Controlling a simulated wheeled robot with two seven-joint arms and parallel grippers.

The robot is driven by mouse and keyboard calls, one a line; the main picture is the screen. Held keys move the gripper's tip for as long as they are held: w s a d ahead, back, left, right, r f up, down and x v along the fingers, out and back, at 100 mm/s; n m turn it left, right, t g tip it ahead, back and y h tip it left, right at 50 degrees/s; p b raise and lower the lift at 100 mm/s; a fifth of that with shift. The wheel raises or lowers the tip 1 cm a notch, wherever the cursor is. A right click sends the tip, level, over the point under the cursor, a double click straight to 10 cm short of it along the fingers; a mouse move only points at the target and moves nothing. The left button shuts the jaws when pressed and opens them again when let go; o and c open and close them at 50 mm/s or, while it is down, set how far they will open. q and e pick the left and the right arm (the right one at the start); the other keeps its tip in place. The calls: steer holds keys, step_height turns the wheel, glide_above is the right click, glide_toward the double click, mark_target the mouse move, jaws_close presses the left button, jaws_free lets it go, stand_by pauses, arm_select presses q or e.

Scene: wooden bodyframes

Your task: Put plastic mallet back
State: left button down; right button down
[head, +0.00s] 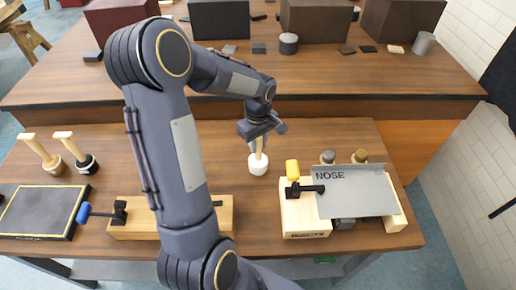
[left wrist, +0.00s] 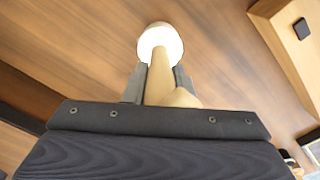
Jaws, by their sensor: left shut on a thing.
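The plastic mallet has a white head (head: 258,164) and a pale wooden handle (head: 259,146). It is near the middle of the front table, head down and handle up. My left gripper (head: 259,138) reaches down from above and is shut on the handle. In the left wrist view, the white head (left wrist: 160,43) is beyond the fingers and the handle (left wrist: 160,80) is between them. I cannot tell whether the head touches the table. Two other mallets, one with a tan head (head: 52,164) and one with a black head (head: 87,164), are at the left, handles up. My right gripper is not in view.
A wooden fixture with a grey NOSE plate (head: 355,193) and a yellow-handled clamp (head: 292,171) is at the right. A wooden block (head: 135,218) with a blue-handled clamp (head: 83,212) and a dark panel (head: 38,212) are at the left. Dark boxes (head: 219,20) line the raised back shelf.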

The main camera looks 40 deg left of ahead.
arm_select(q)
steer(key=shift+w+f, duration=0.1)
steer(key=shift+f, duration=0.15)
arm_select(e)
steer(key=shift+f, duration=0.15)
arm_select(q)
steer(key=shift+f, duration=0.1)
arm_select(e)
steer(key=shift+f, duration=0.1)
arm_select(q)
steer(key=shift+f, duration=0.15)
steer(key=c, duration=1.2)
jaws_free()
